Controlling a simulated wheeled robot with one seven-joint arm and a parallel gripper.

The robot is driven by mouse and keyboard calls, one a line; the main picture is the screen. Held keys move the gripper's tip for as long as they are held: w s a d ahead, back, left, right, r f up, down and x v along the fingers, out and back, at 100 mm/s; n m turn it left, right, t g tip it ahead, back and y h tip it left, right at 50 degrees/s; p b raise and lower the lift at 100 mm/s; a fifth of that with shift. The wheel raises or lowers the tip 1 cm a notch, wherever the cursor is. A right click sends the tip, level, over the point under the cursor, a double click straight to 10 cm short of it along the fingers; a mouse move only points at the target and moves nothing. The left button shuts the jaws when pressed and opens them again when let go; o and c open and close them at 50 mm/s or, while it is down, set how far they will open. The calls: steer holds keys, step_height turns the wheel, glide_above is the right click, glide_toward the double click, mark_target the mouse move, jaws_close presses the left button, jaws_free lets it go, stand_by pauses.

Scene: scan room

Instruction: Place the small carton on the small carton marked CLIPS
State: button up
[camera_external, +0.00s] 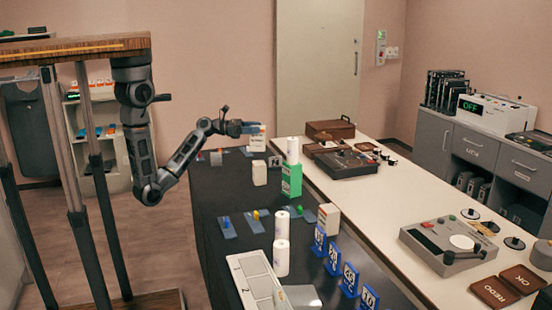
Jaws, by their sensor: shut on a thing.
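My gripper (249,128) is at the end of the outstretched arm, over the far part of the dark table. It is shut on a small pale carton (258,142), partly hidden by the fingers. Below and in front of it a small cream carton (259,173) stands upright on the dark table. Another small white carton (328,219) stands nearer, to the right. A green carton (291,181) stands between them. The lettering on the cartons is too small to read, so I cannot tell which is marked CLIPS.
White rolls (282,227) stand near the green carton, one apparently above it. Blue number signs (333,258) line the table's right side. Blue cards (227,226) with small coloured pieces lie flat. A white numbered tray (255,281) is in front. A pale counter (375,205) adjoins on the right.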

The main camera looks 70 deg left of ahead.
steer(key=shift+s+d+r, duration=0.25)
steer(key=shift+s+d, duration=0.05)
steer(key=shift+d, duration=0.2)
steer(key=shift+s+d+r, duration=0.2)
steer(key=shift+s+d, duration=0.1)
steer(key=shift+d, duration=0.15)
steer(key=shift+h, duration=0.3)
steer(key=shift+w+a+f+b, duration=0.1)
steer(key=shift+w+a+f, duration=0.55)
steer(key=shift+a+f, duration=1.15)
steer(key=shift+w+a+f+b, duration=0.1)
steer(key=shift+w+a+f, duration=0.6)
steer(key=shift+a+f, duration=1.05)
steer(key=shift+w+a+f+b, duration=0.1)
steer(key=shift+w+a+f, duration=0.55)
steer(key=shift+a+f, duration=1.1)
steer(key=shift+f, duration=0.1)
steer(key=shift+d+f, duration=0.1)
steer(key=shift+f, duration=0.05)
steer(key=o, duration=1.1)
